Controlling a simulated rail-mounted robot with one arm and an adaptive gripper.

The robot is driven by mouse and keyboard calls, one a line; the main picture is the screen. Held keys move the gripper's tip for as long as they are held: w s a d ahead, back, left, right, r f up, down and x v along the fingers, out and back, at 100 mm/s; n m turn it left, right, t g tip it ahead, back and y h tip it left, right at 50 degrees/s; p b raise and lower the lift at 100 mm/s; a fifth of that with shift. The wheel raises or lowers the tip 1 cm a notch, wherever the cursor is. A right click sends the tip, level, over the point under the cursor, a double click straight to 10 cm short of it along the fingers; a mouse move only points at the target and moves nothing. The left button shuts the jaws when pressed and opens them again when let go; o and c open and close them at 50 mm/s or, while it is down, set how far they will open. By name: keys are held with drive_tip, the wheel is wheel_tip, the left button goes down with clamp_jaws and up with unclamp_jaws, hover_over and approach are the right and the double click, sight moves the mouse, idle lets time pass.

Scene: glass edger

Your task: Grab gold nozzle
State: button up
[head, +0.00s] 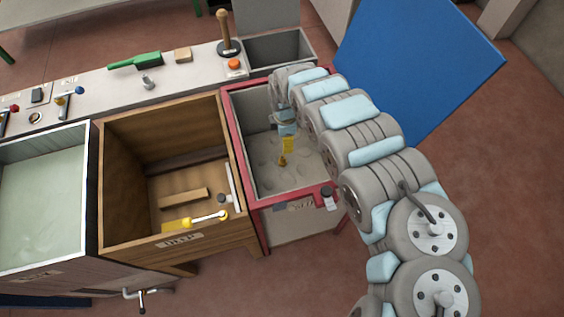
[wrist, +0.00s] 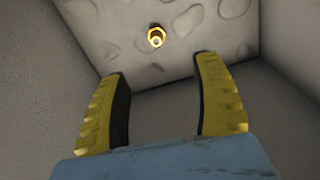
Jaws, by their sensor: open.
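The gold nozzle (wrist: 156,37) lies on the pitted grey floor of the red-rimmed bin, seen in the wrist view beyond my fingertips and centred slightly left of the gap between them. In the head view the nozzle (head: 282,161) shows as a small gold spot just below my gripper. My gripper (wrist: 162,78) has two yellow fingers with dark inner pads, spread apart with nothing between them. In the head view my gripper (head: 287,148) reaches down inside the bin, apart from the nozzle.
The red-rimmed bin (head: 237,150) has grey walls close around my gripper. A wooden bin (head: 170,112) to its left holds a wooden block (head: 183,198) and a yellow-handled tool (head: 190,221). A blue panel (head: 420,60) stands behind my arm. A counter (head: 110,85) with a green brush (head: 137,61) runs along the back.

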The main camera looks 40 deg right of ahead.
sight(283, 161)
wheel_tip(283, 161, down, 12)
drive_tip(key=b, duration=0.4)
drive_tip(key=shift+r+b, duration=0.15)
drive_tip(key=shift+b, duration=0.25)
drive_tip(key=shift+w, duration=0.1)
drive_tip(key=f+b, duration=0.1)
drive_tip(key=f, duration=0.1)
drive_tip(key=w+f+b, duration=0.1)
drive_tip(key=b, duration=0.1)
drive_tip(key=shift+a+f, duration=0.15)
drive_tip(key=shift+f, duration=0.2)
drive_tip(key=shift+s+f+b, duration=0.15)
drive_tip(key=shift+f+b, duration=0.3)
drive_tip(key=shift+f, duration=0.4)
drive_tip(key=shift+r, duration=0.1)
